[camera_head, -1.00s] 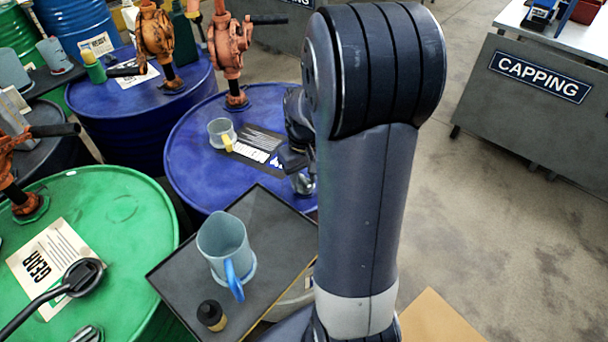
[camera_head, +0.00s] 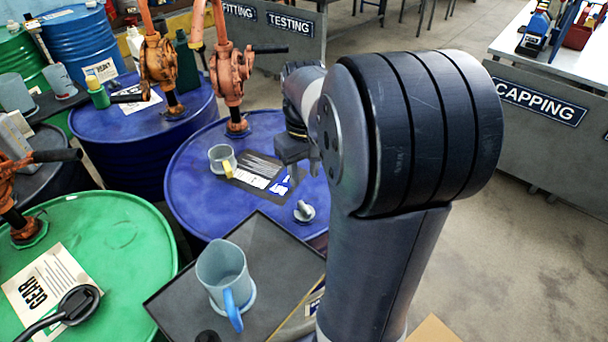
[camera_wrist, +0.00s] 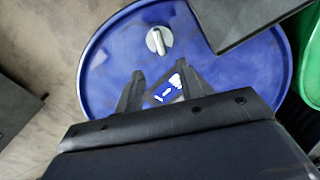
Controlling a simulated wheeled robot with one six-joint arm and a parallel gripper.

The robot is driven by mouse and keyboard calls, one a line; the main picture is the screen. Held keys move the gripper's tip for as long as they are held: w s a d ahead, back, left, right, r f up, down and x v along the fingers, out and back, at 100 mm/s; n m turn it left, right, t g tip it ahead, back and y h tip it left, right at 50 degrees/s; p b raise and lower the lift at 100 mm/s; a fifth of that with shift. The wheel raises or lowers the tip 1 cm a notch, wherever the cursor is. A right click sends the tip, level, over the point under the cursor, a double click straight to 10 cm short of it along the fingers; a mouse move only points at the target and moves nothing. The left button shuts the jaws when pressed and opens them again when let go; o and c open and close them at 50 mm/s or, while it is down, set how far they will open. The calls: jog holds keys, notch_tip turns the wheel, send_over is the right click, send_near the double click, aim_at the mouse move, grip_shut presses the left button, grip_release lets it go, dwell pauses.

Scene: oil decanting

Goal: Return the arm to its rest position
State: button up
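My gripper (camera_head: 302,162) hangs above the right part of the front blue drum (camera_head: 190,180), partly hidden by my own arm. In the wrist view, the two dark fingers of my gripper (camera_wrist: 160,76) stand apart with nothing between them but the drum's label behind. A grey knob-like fitting (camera_head: 304,211) sits on the drum top, apart from the fingers; it also shows in the wrist view (camera_wrist: 158,40). My bent arm fills the right middle of the head view.
A dark tray (camera_head: 270,240) with a light blue jug (camera_head: 224,275) stands in front of the drum. A small measuring cup (camera_head: 222,158) and orange hand pumps (camera_head: 232,75) are on or at the drums. A green drum (camera_head: 110,235) is left. Floor at right is clear.

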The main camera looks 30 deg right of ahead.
aim_at(304, 206)
notch_tip(304, 206, down, 11)
dwell(0.7)
dwell(0.4)
